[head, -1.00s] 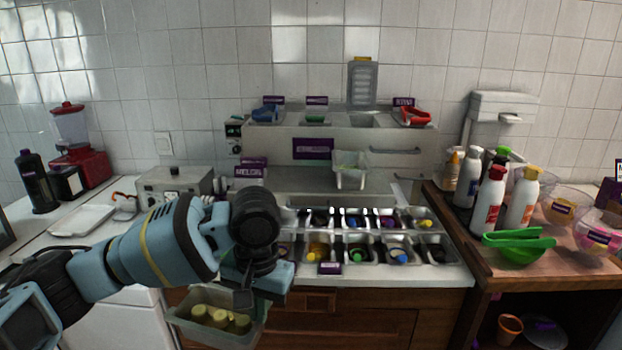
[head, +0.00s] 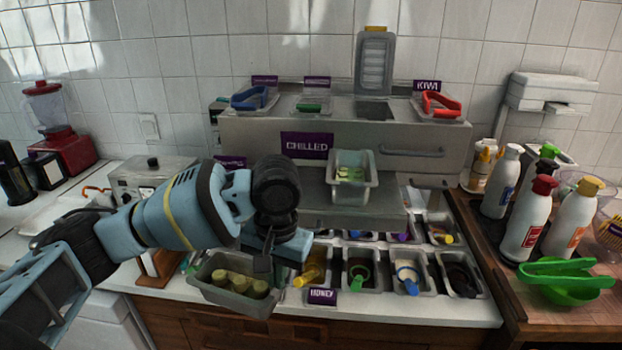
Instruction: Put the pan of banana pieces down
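The pan of banana pieces (head: 213,290) is a grey, roughly rectangular tub with several pale yellow chunks (head: 240,284) inside. It hangs nearly level at the front edge of the counter, left of the row of topping wells. My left gripper (head: 264,265) is at the pan's back right rim and appears shut on it; the fingertips are partly hidden by the wrist. Whether the pan's underside touches the counter cannot be told. My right gripper is not in view.
Topping wells with coloured handles (head: 408,285) lie right of the pan, behind a honey label (head: 322,297). A chilled unit (head: 250,140) stands behind, with an opening (head: 376,110) on top. A smaller pan (head: 352,192) sits before it. Bottles (head: 525,228) stand at right.

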